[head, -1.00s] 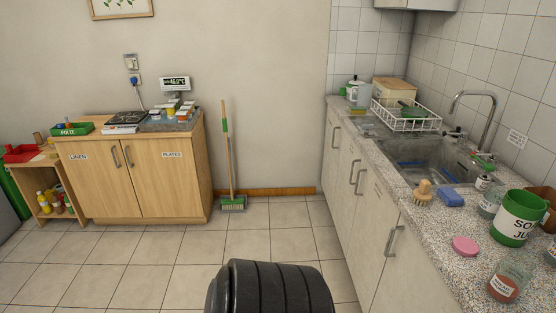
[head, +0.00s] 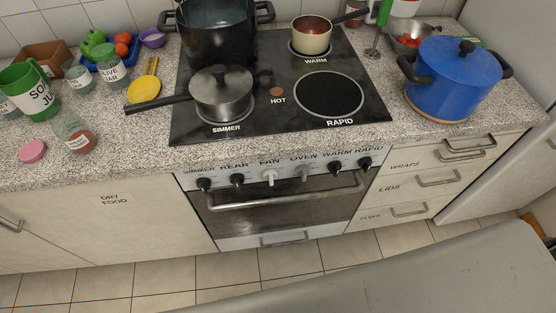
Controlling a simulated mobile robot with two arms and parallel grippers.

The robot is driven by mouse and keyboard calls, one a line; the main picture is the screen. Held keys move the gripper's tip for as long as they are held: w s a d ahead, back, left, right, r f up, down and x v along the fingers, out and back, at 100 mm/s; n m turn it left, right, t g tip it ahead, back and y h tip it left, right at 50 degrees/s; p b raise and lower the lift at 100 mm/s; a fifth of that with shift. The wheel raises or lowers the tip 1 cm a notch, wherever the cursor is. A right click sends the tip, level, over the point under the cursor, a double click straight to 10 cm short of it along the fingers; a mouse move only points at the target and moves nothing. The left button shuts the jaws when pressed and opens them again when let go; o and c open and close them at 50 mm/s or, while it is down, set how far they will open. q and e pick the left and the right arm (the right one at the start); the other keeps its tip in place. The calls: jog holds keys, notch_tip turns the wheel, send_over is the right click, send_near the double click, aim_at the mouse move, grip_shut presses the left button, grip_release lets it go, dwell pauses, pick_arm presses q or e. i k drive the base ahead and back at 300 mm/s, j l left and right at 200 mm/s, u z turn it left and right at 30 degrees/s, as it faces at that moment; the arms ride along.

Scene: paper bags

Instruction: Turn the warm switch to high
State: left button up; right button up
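The warm switch (head: 335,168) is a small dark knob below the word WARM on the stove's front panel (head: 254,179). It is second from the right in the row of knobs, between the oven knob (head: 303,173) and the rapid knob (head: 365,163). Its exact setting is too small to tell. The warm burner at the back right of the black cooktop (head: 183,130) carries a small cream saucepan (head: 311,41) with red contents. Neither of my grippers is in view.
A lidded grey pan (head: 222,95) stands on the simmer burner, its handle reaching left. The rapid burner (head: 329,95) is bare. A blue pot (head: 455,85) stands right of the cooktop. The oven handle (head: 285,196) juts out below the knobs. Jars and a mug (head: 30,92) stand left.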

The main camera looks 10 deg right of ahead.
aim_at(335, 166)
jog(key=z, duration=0.95)
jog(key=l+z, duration=0.25)
jog(key=l, duration=1.05)
